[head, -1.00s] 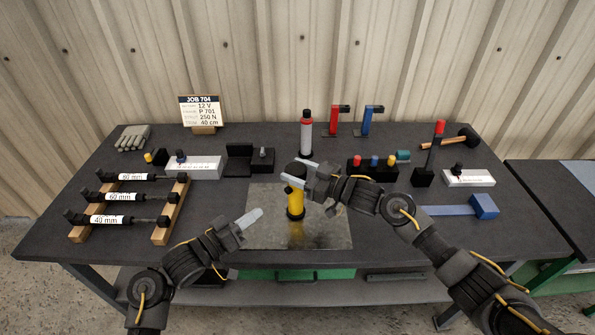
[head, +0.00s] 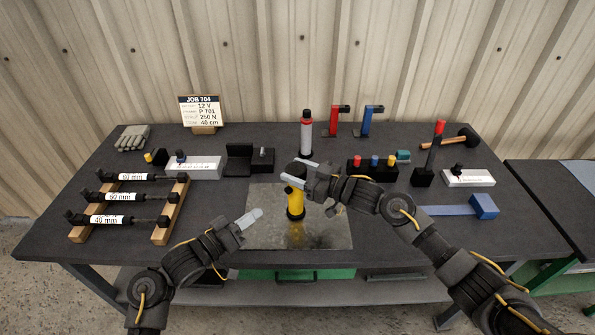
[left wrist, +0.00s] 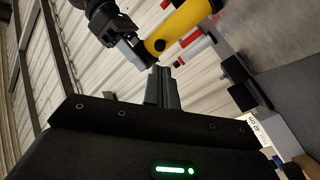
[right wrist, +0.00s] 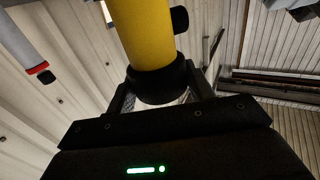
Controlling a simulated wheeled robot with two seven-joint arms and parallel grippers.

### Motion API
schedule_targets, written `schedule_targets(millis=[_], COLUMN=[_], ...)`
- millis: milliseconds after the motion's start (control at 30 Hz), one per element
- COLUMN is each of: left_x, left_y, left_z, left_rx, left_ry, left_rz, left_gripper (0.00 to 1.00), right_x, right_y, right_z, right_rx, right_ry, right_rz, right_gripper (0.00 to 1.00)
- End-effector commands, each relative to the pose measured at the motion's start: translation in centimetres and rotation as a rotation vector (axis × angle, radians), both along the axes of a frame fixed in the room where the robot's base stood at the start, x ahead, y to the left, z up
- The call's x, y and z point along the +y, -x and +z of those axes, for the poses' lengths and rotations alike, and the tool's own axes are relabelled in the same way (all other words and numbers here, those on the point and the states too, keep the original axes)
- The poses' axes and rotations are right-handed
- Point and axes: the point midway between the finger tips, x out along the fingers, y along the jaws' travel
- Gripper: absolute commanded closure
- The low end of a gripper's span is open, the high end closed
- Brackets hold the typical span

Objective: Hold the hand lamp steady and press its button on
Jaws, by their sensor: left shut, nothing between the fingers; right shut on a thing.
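The hand lamp is a yellow cylinder (head: 296,203) with black ends, upright over the metal plate (head: 335,232). I cannot tell whether its base touches the plate. My right gripper (head: 300,172) is shut on the lamp near its black top; the right wrist view shows the black end between the fingers and the yellow body (right wrist: 142,32). A black button (right wrist: 180,20) sticks out from the lamp's side there, and a dark knob (left wrist: 159,45) shows on the lamp in the left wrist view. My left gripper (head: 255,216) is shut and empty, left of the lamp and apart from it.
Behind the lamp stand a grey cylinder with a red top (head: 306,135) and red (head: 334,121) and blue (head: 367,121) clamps. A rack of labelled cylinders (head: 166,224) is at left. The plate's front part is clear.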

Motion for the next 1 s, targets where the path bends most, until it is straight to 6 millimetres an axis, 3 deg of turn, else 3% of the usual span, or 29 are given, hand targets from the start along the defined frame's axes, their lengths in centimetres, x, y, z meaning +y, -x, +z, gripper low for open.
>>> schedule_targets(millis=[500, 633, 700, 800, 1000], left_x=[-0.2, -2.4, -4.7, -6.8, -8.0], left_y=[0.3, 1.5, 2.1, 1.9, 1.2], left_z=[-0.4, -1.2, -1.8, -1.8, -1.6], left_rx=[0.008, 0.029, 0.05, 0.031, -0.068], left_ry=[0.002, 0.008, 0.045, 0.109, 0.169], left_rz=[-0.002, -0.045, -0.044, 0.021, 0.238], left_gripper=[1.0, 1.0, 1.0, 1.0, 1.0], right_x=[0.0, 0.0, 0.0, 0.0, 0.0], right_y=[0.0, 0.0, 0.0, 0.0, 0.0], right_z=[0.0, 0.0, 0.0, 0.0, 0.0], right_rx=[0.0, 0.0, 0.0, 0.0, 0.0], right_ry=[0.0, 0.0, 0.0, 0.0, 0.0], right_rz=[0.0, 0.0, 0.0, 0.0, 0.0], right_gripper=[0.77, 0.77, 0.77, 0.77, 0.77])
